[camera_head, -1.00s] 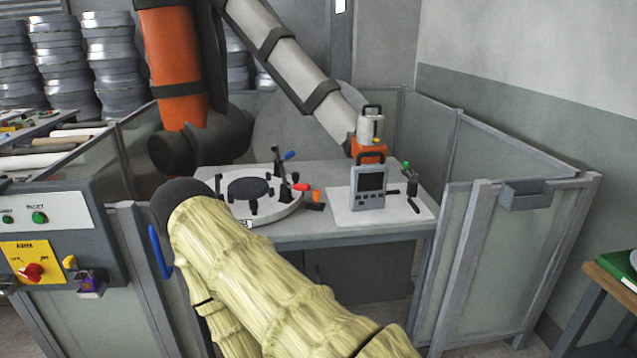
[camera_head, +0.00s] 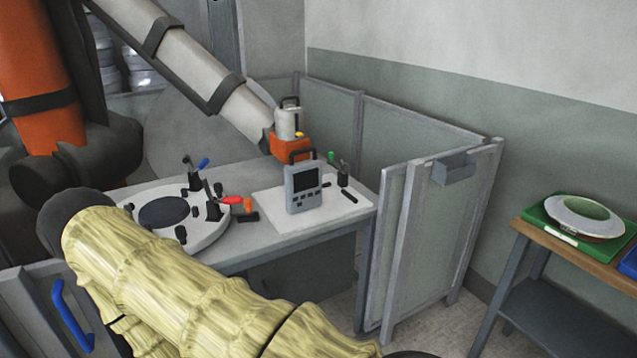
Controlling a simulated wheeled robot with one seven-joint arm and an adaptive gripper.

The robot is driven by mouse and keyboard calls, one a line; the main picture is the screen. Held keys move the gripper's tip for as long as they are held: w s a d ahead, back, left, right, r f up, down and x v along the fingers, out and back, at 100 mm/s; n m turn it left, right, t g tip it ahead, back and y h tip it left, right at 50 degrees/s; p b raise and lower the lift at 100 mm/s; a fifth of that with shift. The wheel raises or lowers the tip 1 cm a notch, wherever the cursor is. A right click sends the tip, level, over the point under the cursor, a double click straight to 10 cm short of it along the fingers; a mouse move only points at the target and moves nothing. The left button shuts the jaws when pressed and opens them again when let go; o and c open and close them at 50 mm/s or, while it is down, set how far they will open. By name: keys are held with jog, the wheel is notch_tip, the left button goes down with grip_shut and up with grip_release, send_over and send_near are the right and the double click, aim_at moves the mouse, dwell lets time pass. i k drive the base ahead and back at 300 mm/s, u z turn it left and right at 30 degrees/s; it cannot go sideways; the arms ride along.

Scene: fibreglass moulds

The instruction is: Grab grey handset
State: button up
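The grey handset (camera_head: 304,188) stands upright on a white sheet (camera_head: 275,217) at the right end of the table inside the cell. It has a dark screen and a dark handle on top. My arm, in a yellowish ribbed cover, crosses the lower left of the view, in front of the table. My gripper's fingers do not show, so I cannot see whether it is open or shut.
A round fixture (camera_head: 170,218) with clamps sits left of the sheet. An orange and white robot arm (camera_head: 200,70) hangs over the table, its tool head (camera_head: 289,125) behind the handset. Grey panels (camera_head: 440,230) enclose the right side. A side table (camera_head: 575,250) holds a green tray.

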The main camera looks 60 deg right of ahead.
aim_at(303, 179)
jog(key=z, duration=0.6)
jog(key=i, duration=0.6)
jog(key=z, duration=0.65)
